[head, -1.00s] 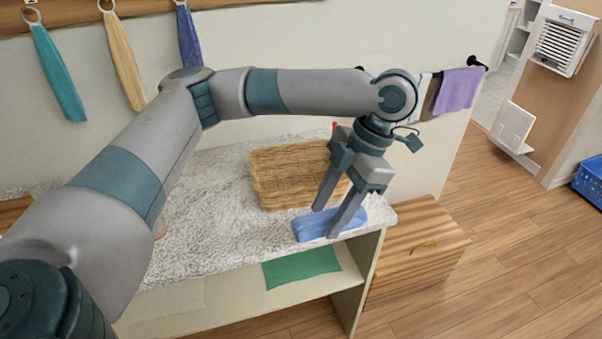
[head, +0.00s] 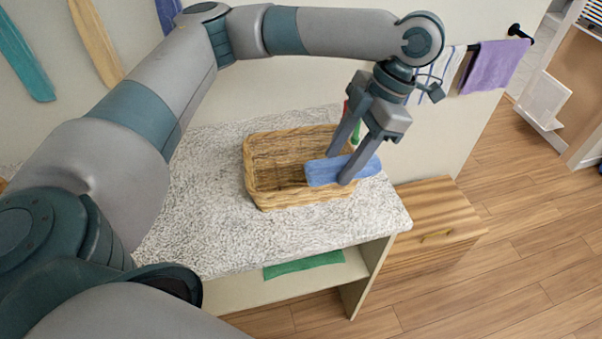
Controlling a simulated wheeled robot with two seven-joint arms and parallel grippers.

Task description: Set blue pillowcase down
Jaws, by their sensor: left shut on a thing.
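The folded blue pillowcase (head: 323,173) is between the fingers of my left gripper (head: 340,168), which is shut on it. It is over the right side of the wicker basket (head: 300,199) and hides part of that rim. Its right end sticks out past the basket. I cannot tell whether it touches the rim. The basket looks empty where its inside shows. My right gripper is not in view.
The basket stands on a speckled grey shelf top (head: 220,235) with free room left and in front. A green cloth (head: 303,265) lies on the lower shelf. Towels hang on the wall, including a purple one (head: 493,65). A wooden drawer box (head: 433,230) stands right.

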